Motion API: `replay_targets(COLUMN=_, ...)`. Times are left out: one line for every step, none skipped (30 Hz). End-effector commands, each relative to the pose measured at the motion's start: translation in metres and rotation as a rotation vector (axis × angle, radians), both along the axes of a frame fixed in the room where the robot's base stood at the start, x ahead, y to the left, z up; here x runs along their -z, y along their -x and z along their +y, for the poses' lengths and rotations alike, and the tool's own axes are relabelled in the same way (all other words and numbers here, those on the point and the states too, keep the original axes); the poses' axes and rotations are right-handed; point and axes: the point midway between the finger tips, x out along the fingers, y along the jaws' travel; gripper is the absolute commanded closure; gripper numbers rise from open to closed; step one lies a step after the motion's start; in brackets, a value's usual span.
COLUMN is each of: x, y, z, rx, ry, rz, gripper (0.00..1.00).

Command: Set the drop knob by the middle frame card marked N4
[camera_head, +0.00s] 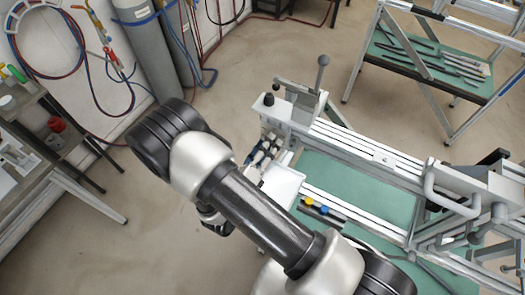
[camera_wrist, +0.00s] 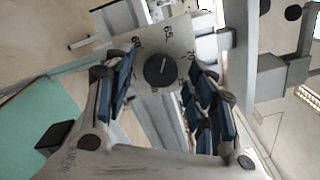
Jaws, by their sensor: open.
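A dark round knob (camera_wrist: 160,70) sits on a pale dial plate (camera_wrist: 168,35) in the wrist view. The plate has printed numbers around the knob, one of which looks like 70. A faint light mark shows on the knob, but its exact reading is unclear. My gripper (camera_wrist: 160,80) is open, with a blue-padded finger on each side of the knob and gaps between. I cannot tell whether the fingertips are level with it. In the head view my gripper (camera_head: 263,153) is at the jig's left end. I see no legible N4 mark.
The frame jig (camera_head: 365,150) has pale rails over a green top (camera_head: 375,195). A small pale label (camera_head: 384,158) is on a rail, unreadable. An upright lever (camera_head: 321,72) stands near my gripper. Gas cylinders (camera_head: 145,45) are behind; a side bench (camera_head: 45,180) is at left.

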Motion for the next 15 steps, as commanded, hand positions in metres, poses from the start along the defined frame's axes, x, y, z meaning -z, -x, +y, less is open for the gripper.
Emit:
replay_targets(x=0.000, y=0.003, z=0.003, rx=-0.002, ry=0.000, rz=0.000, gripper=0.49)
replay_targets(x=0.000, y=0.005, z=0.004, rx=-0.003, ry=0.000, rz=0.001, gripper=0.49)
replay_targets(x=0.000, y=0.009, z=0.008, rx=-0.005, ry=0.000, rz=0.001, gripper=0.49)
replay_targets(x=0.000, y=0.013, z=0.011, rx=-0.005, ry=0.000, rz=0.001, gripper=0.49)
replay_targets(x=0.000, y=0.018, z=0.014, rx=-0.007, ry=0.001, rz=0.001, gripper=0.49)
replay_targets(x=0.000, y=0.024, z=0.018, rx=-0.007, ry=0.001, rz=0.000, gripper=0.49)
replay_targets(x=0.000, y=0.030, z=0.022, rx=-0.009, ry=0.001, rz=0.000, gripper=0.49)
replay_targets(x=0.000, y=0.035, z=0.026, rx=-0.009, ry=0.001, rz=0.000, gripper=0.49)
replay_targets(x=0.000, y=0.043, z=0.031, rx=-0.009, ry=0.001, rz=0.001, gripper=0.49)
replay_targets(x=0.000, y=0.049, z=0.034, rx=-0.009, ry=0.000, rz=0.001, gripper=0.49)
replay_targets(x=0.000, y=0.054, z=0.038, rx=-0.009, ry=0.000, rz=0.000, gripper=0.49)
replay_targets(x=0.000, y=0.061, z=0.043, rx=-0.009, ry=0.000, rz=0.000, gripper=0.49)
replay_targets(x=0.000, y=0.066, z=0.046, rx=-0.008, ry=0.000, rz=-0.001, gripper=0.49)
replay_targets(x=0.000, y=0.071, z=0.049, rx=-0.008, ry=0.000, rz=0.000, gripper=0.49)
replay_targets(x=0.000, y=0.077, z=0.053, rx=-0.007, ry=0.000, rz=0.000, gripper=0.49)
